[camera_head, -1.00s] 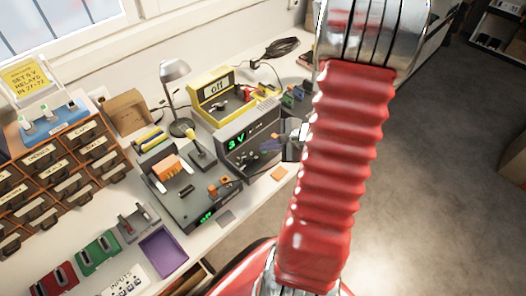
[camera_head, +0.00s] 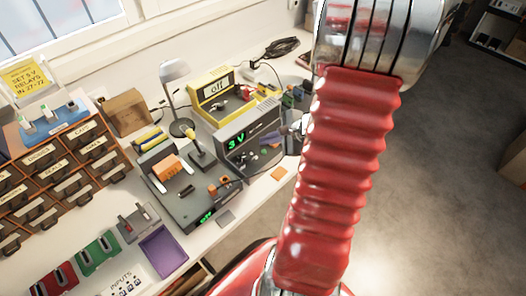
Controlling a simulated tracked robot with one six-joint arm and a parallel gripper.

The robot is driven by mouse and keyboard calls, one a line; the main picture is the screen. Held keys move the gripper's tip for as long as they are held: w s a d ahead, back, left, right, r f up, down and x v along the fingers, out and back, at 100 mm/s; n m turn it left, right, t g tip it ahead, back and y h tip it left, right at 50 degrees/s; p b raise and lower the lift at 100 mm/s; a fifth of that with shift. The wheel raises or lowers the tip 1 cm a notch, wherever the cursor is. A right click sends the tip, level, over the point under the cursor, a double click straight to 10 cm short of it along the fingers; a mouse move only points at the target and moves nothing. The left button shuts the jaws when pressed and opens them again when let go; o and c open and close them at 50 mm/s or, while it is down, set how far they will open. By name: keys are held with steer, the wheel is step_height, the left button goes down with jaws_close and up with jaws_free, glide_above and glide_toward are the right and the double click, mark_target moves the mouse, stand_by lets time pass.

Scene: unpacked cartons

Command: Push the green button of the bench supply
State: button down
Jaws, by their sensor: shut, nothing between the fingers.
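The bench supply (camera_head: 232,130) is a grey box on the white bench, with a green display (camera_head: 236,143) reading "3 V". Its front panel faces right and toward me, with small coloured controls. A small green spot (camera_head: 264,152) low on the panel looks like the green button, but it is tiny. My gripper (camera_head: 284,131) is shut and empty, just right of the panel's upper right part. It is small and partly hidden behind my red arm. I cannot tell whether it touches the panel.
A yellow meter (camera_head: 212,92) reading "off" stands behind the supply. A desk lamp (camera_head: 173,72) and a soldering-station-like unit (camera_head: 185,190) stand to the left. A purple tray (camera_head: 163,250) and an orange square (camera_head: 279,174) lie near the bench's front edge. Open floor lies right.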

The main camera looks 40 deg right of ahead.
steer(key=shift+r, duration=1.85)
steer(key=s+a+r+n+g+y, duration=0.1)
steer(key=s+a+r+n+g, duration=0.15)
steer(key=a+n, duration=0.35)
steer(key=s+a+r+n+g, duration=0.1)
steer(key=s+a+n+g, duration=0.25)
steer(key=a+n, duration=0.2)
steer(key=s+a+r+n+t+h, duration=0.2)
steer(key=a+r+n+h, duration=0.1)
steer(key=a+r+n, duration=1)
steer(key=a+r, duration=0.1)
steer(key=a, duration=0.2)
steer(key=shift+s+a+t, duration=0.3)
steer(key=shift+s, duration=0.1)
steer(key=shift+s+r, duration=0.1)
steer(key=shift+s, duration=0.05)
